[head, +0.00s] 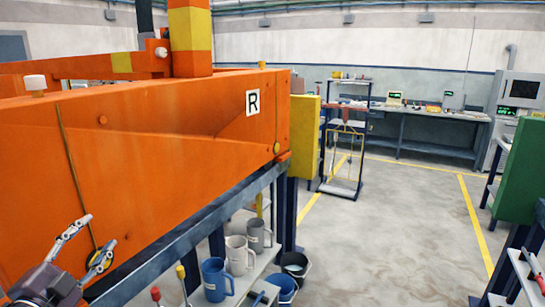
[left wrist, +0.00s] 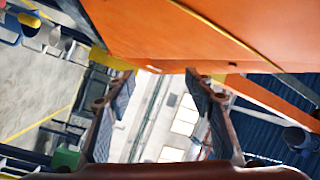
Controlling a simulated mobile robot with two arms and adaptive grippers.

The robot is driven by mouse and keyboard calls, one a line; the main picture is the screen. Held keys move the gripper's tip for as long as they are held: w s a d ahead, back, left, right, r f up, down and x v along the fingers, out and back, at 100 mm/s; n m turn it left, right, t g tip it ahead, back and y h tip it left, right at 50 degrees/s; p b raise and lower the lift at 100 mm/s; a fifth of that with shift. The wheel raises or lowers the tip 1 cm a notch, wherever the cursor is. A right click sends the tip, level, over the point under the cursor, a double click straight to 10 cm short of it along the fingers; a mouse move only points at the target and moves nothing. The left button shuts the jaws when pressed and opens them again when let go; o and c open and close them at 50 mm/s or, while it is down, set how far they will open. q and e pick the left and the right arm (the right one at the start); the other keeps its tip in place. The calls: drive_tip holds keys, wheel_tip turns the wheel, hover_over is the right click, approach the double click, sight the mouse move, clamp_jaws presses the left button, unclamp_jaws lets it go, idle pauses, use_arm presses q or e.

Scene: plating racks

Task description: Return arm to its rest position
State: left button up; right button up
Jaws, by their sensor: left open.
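My left gripper (head: 95,238) is at the lower left of the head view, close to the side of a large orange tank (head: 150,150). Its two fingers are spread apart and nothing is between them. In the left wrist view the open fingers of my left gripper (left wrist: 155,85) point up the picture, with the orange tank (left wrist: 190,30) beyond and above them. I cannot tell from the views whether a finger touches the tank. My right gripper is not in view.
A shelf below the tank holds a blue jug (head: 215,280) and grey jugs (head: 238,255). Buckets (head: 292,268) stand on the floor beside it. A green panel (head: 522,175) is at the right. The grey floor (head: 400,230) between is clear. A workbench (head: 425,130) stands at the back.

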use_arm(q)
drive_tip(key=s+d+f+n+g+y, duration=0.2)
drive_tip(key=s+f+n+g, duration=0.3)
drive_tip(key=f, duration=0.7)
drive_tip(key=s+d+f+n+g+y, duration=0.1)
drive_tip(key=s+f+n+g+y, duration=0.15)
drive_tip(key=s+f, duration=0.7)
drive_tip(key=s+d+f+n+g+h, duration=0.35)
drive_tip(key=s+d+f+g, duration=0.45)
drive_tip(key=s+d+f, duration=0.75)
wheel_tip(320, 180, down, 29)
drive_tip(key=s+g+b, duration=0.1)
drive_tip(key=s+b, duration=0.2)
drive_tip(key=b, duration=0.4)
drive_tip(key=s+a+f+b, duration=0.1)
drive_tip(key=s+f+b, duration=0.1)
drive_tip(key=s+f, duration=0.6)
drive_tip(key=s+a+f+g+b, duration=0.1)
drive_tip(key=s+a+f+b, duration=0.1)
drive_tip(key=s+f, duration=0.7)
drive_tip(key=shift+s+f+m+b, duration=0.15)
drive_tip(key=shift+f+m+b, duration=0.35)
drive_tip(key=shift+f, duration=2.6)
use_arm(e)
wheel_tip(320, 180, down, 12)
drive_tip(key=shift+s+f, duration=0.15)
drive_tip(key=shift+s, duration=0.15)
